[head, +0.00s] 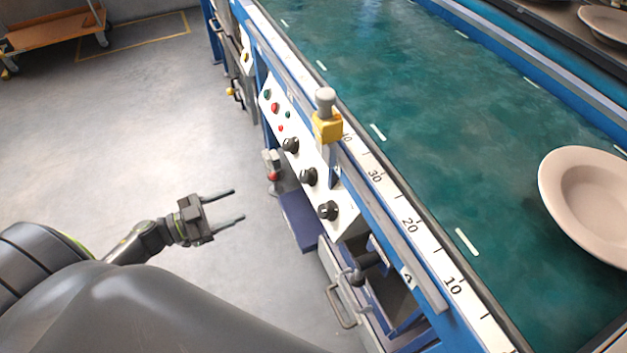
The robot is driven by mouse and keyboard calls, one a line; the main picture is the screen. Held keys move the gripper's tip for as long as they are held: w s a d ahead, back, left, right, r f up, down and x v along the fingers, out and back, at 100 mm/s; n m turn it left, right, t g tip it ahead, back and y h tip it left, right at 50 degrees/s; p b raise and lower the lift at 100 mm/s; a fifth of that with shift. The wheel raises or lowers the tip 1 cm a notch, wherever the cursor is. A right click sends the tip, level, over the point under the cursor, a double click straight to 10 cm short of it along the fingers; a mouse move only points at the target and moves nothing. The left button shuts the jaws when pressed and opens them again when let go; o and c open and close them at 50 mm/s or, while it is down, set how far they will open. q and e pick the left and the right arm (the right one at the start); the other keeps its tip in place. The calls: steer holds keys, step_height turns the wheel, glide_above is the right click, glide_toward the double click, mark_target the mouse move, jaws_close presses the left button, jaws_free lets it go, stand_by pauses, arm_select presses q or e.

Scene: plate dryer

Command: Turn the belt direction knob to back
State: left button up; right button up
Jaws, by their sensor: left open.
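Three black knobs sit in a row on the white control panel (303,157) on the side of the conveyor: an upper knob (290,145), a middle knob (308,177) and a lower knob (328,210). I cannot tell which one is the belt direction knob, as no labels are readable. My left gripper (239,204) is open and empty, left of the panel and apart from it, its fingers pointing toward the knobs. My right gripper is not in view.
The green belt (400,80) carries a beige plate (590,200) at the right. A yellow block with a grey cap (326,122) stands on the conveyor's edge. A black crank handle (368,262) sticks out below the panel. The floor at left is clear, with an orange cart (50,32) far back.

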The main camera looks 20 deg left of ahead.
mark_target(302, 178)
arm_select(q)
steer(key=x, duration=1.6)
steer(key=shift+d, duration=0.1)
steer(key=shift+w+d, duration=0.45)
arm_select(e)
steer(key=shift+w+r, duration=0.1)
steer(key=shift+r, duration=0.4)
arm_select(q)
steer(key=shift+c, duration=0.4)
steer(key=c, duration=0.9)
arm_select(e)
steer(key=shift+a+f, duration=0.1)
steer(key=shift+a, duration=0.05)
